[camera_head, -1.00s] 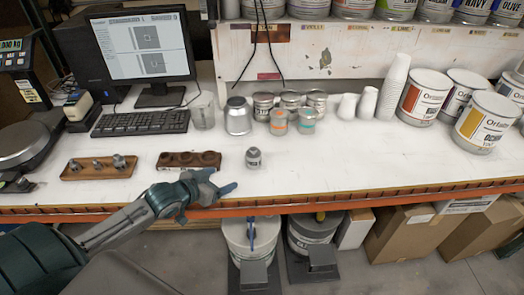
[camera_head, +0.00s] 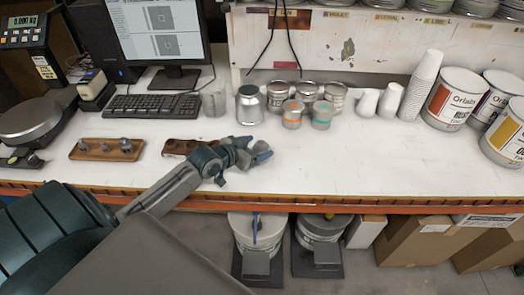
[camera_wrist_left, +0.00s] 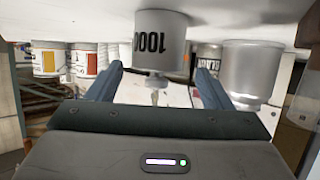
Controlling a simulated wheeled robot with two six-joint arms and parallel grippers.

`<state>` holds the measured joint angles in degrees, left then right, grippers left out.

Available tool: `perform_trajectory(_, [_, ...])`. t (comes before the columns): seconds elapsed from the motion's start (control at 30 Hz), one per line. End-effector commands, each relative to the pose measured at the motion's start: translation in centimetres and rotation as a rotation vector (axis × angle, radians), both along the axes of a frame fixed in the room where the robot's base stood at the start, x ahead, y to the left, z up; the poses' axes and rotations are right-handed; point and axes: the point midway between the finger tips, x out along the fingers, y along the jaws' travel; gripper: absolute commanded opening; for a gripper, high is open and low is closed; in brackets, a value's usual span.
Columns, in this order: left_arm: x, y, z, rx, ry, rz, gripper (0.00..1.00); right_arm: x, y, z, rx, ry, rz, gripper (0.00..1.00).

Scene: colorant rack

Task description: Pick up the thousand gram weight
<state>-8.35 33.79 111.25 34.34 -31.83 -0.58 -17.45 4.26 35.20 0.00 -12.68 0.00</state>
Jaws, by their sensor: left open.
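The thousand gram weight (camera_wrist_left: 161,40) is a grey metal cylinder marked 1000, shown upside down in the left wrist view. It appears between the two fingers of my left gripper (camera_wrist_left: 157,68), which are open on either side of it. I cannot tell whether either finger touches it. In the head view my left gripper (camera_head: 258,152) is low over the white table, and its hand hides the weight.
A wooden holder (camera_head: 82,155) with small weights and a brown block (camera_head: 172,147) lie left of the gripper. A silver can (camera_head: 249,105) and several small tins (camera_head: 292,114) stand behind it. The table (camera_head: 370,165) is clear to the right.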

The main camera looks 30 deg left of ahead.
Motion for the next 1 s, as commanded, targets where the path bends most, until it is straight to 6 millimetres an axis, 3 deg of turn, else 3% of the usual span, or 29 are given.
perform_trajectory(0.07, [0.8,-0.4,-0.1,-0.008,0.001,0.002,0.73,1.7,-0.3,0.9,-0.004,-0.023,0.002,0.00])
perform_trajectory(0.17, [1.9,-0.8,-0.6,-0.008,0.001,0.002,0.73,2.4,-0.5,1.6,-0.005,-0.033,0.003,0.00])
perform_trajectory(0.37, [3.7,-1.1,-1.6,-0.004,0.001,0.003,0.73,1.3,-0.7,2.0,-0.007,-0.019,0.003,0.00])
perform_trajectory(0.63, [3.9,-1.2,-1.8,-0.001,0.001,0.000,0.73,0.3,-0.7,1.9,-0.008,-0.006,0.003,0.00])
perform_trajectory(1.0, [3.9,-1.2,-1.8,-0.002,0.001,0.001,0.01,0.7,-0.6,1.9,-0.007,-0.010,0.003,0.00])
